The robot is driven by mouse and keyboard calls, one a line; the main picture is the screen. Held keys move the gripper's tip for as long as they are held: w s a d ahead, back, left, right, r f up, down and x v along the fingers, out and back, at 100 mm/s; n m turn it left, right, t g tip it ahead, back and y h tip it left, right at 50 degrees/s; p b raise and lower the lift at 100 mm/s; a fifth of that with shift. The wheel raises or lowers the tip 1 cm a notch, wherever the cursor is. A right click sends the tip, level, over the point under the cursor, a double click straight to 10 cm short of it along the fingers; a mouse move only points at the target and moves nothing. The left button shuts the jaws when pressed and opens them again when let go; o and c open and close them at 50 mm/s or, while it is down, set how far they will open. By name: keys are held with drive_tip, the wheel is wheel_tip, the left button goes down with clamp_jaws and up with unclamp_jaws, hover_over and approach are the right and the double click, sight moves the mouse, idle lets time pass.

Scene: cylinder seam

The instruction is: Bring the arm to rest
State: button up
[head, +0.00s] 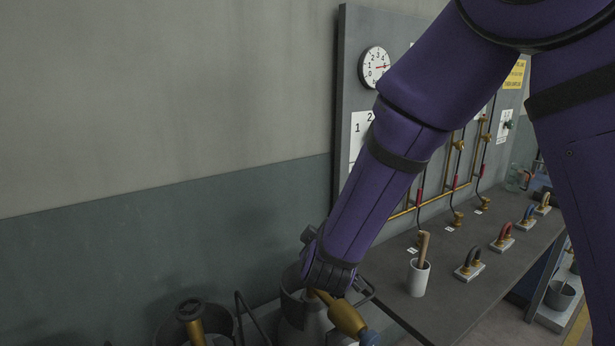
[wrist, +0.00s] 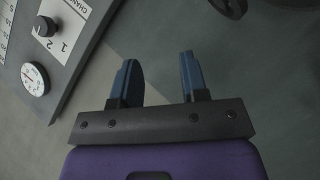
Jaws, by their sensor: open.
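My gripper (wrist: 158,82) shows in the wrist view. Its two blue fingers stand well apart with nothing between them; grey wall shows in the gap. In the head view my purple arm reaches down from the upper right to the lower middle. Its dark wrist end is near the cylinders at the bottom, and the fingers cannot be made out there. A brass fitting (head: 345,316) shows close beside the wrist end; I cannot tell whether they touch.
A panel with a dial gauge (head: 375,68) stands on the wall; the gauge also shows in the wrist view (wrist: 35,79), near a black knob (wrist: 45,26). A bench (head: 440,312) bears a white cup (head: 418,279) and several coloured shackles. A brass-topped cylinder (head: 190,310) stands lower left.

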drive_tip(key=s+d+r+m+g+y, duration=0.2)
drive_tip(key=s+d+r, duration=0.2)
drive_tip(key=d+r, duration=0.25)
drive_tip(key=s+d+r+m+g+y, duration=0.1)
drive_tip(key=s+d+r+m+g, duration=0.15)
drive_tip(key=d+r, duration=0.4)
drive_tip(key=s+d+r+m+g+h, duration=0.1)
drive_tip(key=s+d+r+m+g, duration=0.1)
drive_tip(key=s+d, duration=0.5)
drive_tip(key=s+d+r+m+g+h, duration=0.2)
drive_tip(key=s+d+m, duration=0.2)
drive_tip(key=s, duration=1.1)
drive_tip(key=d, duration=0.3)
drive_tip(key=shift+s, duration=0.4)
drive_tip(key=shift+d+r+g, duration=0.1)
drive_tip(key=shift+g, duration=0.15)
